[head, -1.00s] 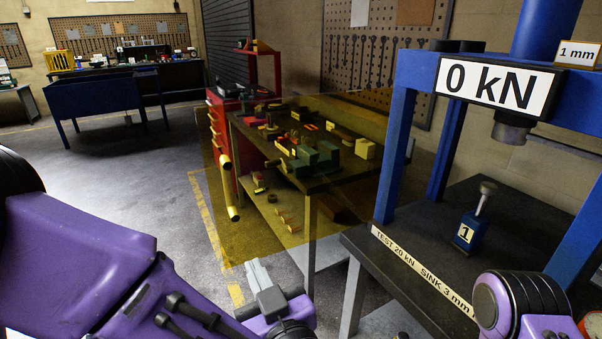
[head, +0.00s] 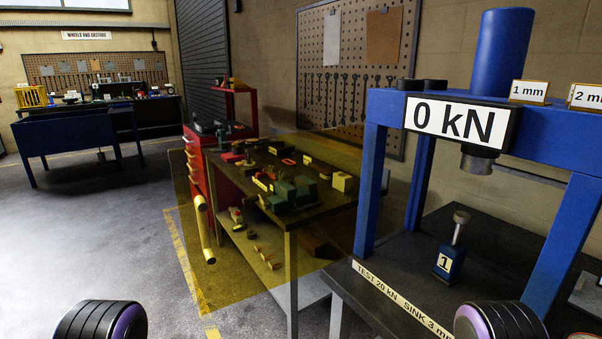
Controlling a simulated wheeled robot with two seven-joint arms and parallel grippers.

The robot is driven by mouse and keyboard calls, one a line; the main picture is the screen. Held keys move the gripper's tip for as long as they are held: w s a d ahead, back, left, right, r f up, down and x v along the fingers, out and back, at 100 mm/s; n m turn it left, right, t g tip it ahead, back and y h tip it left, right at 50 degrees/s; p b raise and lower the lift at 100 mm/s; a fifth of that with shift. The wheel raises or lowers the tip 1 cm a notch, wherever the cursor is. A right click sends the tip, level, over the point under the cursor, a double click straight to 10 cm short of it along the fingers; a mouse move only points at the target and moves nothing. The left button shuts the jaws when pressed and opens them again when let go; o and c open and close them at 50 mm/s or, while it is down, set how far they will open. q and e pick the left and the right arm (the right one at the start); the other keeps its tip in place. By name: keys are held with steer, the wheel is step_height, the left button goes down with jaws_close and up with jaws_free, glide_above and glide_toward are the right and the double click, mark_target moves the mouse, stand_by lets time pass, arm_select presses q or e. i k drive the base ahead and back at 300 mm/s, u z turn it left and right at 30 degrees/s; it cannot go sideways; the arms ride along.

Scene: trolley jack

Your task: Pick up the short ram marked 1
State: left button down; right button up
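The short ram marked 1 (head: 449,262) is a small blue jack with a white "1" label and a grey metal piston with a round head on top. It stands upright on the dark bed of the blue press (head: 370,190), between its posts and below the press's grey pressing head. No gripper touches it. Only a rounded black and purple part of each of my arms shows, at the bottom left and bottom right edges. Both grippers are out of view.
The press carries a "0 kN" display (head: 461,124) and "1 mm" (head: 529,92) and "2 mm" tags. A workbench (head: 290,222) with tools stands left of it, behind a see-through yellow screen. A red cabinet (head: 196,165) is behind. Open floor (head: 95,230) lies at the left.

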mark_target(449, 262)
steer(key=u, duration=2.25)
steer(key=i, duration=3.3)
steer(key=z, duration=4.6)
steer(key=i, duration=1.7)
